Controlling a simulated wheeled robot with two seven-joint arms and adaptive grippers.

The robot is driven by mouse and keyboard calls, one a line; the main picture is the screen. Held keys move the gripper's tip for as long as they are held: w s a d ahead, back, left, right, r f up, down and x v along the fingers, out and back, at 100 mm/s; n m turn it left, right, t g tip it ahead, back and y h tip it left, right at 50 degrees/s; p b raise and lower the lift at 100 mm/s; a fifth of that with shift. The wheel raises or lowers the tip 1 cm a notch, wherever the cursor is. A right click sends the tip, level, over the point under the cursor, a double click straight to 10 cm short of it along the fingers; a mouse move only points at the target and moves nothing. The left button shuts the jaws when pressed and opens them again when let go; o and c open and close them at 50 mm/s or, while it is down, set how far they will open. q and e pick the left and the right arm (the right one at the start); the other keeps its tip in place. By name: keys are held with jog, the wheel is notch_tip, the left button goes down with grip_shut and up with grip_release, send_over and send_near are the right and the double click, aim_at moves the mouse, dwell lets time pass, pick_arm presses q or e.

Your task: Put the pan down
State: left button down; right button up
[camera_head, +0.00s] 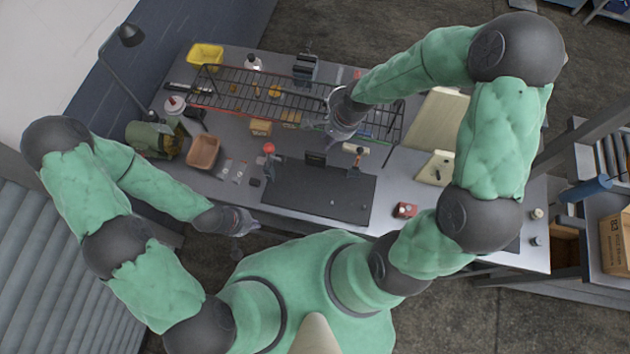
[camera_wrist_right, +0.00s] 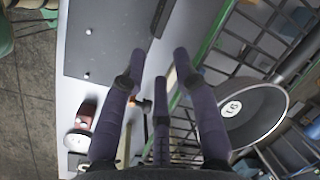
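The pan (camera_wrist_right: 255,115) is a round dark pan with a pale mark in the middle and a dark handle (camera_wrist_right: 298,62). In the right wrist view it is at the right, at the wire rack, beside my right gripper's fingers. In the head view I cannot make it out clearly; my right arm covers that area. My right gripper (camera_head: 343,128) is above the rack's front edge. In its wrist view, its three fingers (camera_wrist_right: 160,80) are spread, with nothing between them. My left gripper (camera_head: 240,222) is low at the table's front left edge, its fingers too small to read.
The wire rack (camera_head: 228,94) runs along the back of the grey table. A dark flat board (camera_head: 300,198) lies at front centre. A yellow bin (camera_head: 206,56), brown tray (camera_head: 203,151), green bag (camera_head: 150,138) and red object (camera_head: 404,210) stand around.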

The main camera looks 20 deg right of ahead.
jog(key=s+a+f+n, duration=0.3)
jog(key=s+f, duration=0.1)
jog(key=f, duration=0.1)
jog(key=s+a+f+n+g+y, duration=0.1)
jog(key=s+a+f+n, duration=0.2)
jog(key=s+f, duration=0.1)
jog(key=s+a+f+n, duration=0.3)
jog(key=s+f+n, duration=0.1)
jog(key=f, duration=0.3)
jog(key=shift+a+f+y, duration=0.1)
jog(key=shift+a+y, duration=0.05)
jog(key=shift+y, duration=0.15)
jog(key=shift+s+a+f+n, duration=0.1)
jog(key=shift+s+f+n, duration=0.2)
jog(key=shift+s+n, duration=0.15)
